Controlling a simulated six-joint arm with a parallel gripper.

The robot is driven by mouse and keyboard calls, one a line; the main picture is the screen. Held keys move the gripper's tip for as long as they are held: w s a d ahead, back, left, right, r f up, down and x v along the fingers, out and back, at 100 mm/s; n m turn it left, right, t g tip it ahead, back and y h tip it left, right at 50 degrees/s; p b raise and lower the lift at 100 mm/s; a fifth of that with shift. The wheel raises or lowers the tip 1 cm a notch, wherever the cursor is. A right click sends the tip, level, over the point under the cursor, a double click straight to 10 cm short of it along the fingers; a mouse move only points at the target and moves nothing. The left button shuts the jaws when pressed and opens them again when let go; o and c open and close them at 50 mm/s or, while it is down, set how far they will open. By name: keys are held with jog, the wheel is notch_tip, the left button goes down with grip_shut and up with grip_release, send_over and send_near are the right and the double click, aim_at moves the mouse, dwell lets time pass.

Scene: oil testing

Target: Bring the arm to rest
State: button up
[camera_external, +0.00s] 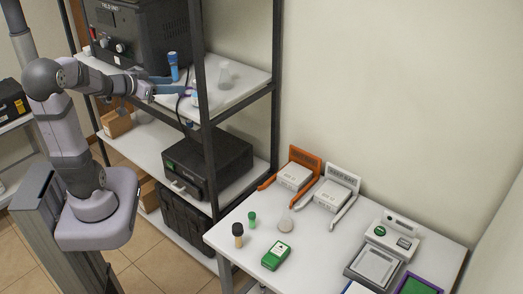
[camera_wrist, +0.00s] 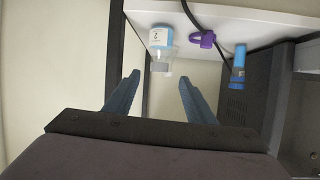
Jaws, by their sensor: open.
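My arm reaches from its base on the left toward the upper shelf of the rack. My gripper (camera_external: 181,87) is open at that shelf in the external view. In the wrist view, my gripper (camera_wrist: 159,79) shows two blue fingers spread apart with nothing between them. A clear bottle with a light blue label (camera_wrist: 160,38) stands on the shelf beyond the fingertips, apart from them. In the external view this bottle (camera_external: 194,98) is partly hidden by the rack post.
A blue vial (camera_external: 173,66) stands close beside my gripper, and a clear beaker (camera_external: 226,73) is farther right. A dark upright post (camera_external: 203,60) and a black cable are near the fingers. The table (camera_external: 330,247) holds instruments.

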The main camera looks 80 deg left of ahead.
jog(key=s+a+f+g+y, duration=0.1)
jog(key=s+a+g, duration=0.1)
jog(key=s, duration=0.2)
jog(key=s+a+f+n+g, duration=0.1)
jog(key=s+f+g, duration=0.1)
jog(key=s+g, duration=0.1)
jog(key=s+a+f+g+y, duration=0.1)
jog(key=s+a+g, duration=0.1)
jog(key=s, duration=0.2)
jog(key=s+d+f+n+g+h, duration=0.45)
jog(key=s+d+f, duration=0.25)
jog(key=s+f, duration=0.25)
jog(key=w+d+f+m+h+b, duration=0.2)
jog(key=w+d+f+m, duration=0.2)
jog(key=w+d, duration=0.3)
jog(key=w+d+f+m+h+b, duration=0.2)
jog(key=w+d, duration=0.6)
jog(key=d, duration=0.9)
jog(key=w+d+f+m+t+h+b, duration=0.1)
jog(key=w+d+f+m+h+b, duration=0.1)
jog(key=w+d+f+m, duration=0.5)
jog(key=w+d+f+b, duration=0.1)
jog(key=d, duration=0.5)
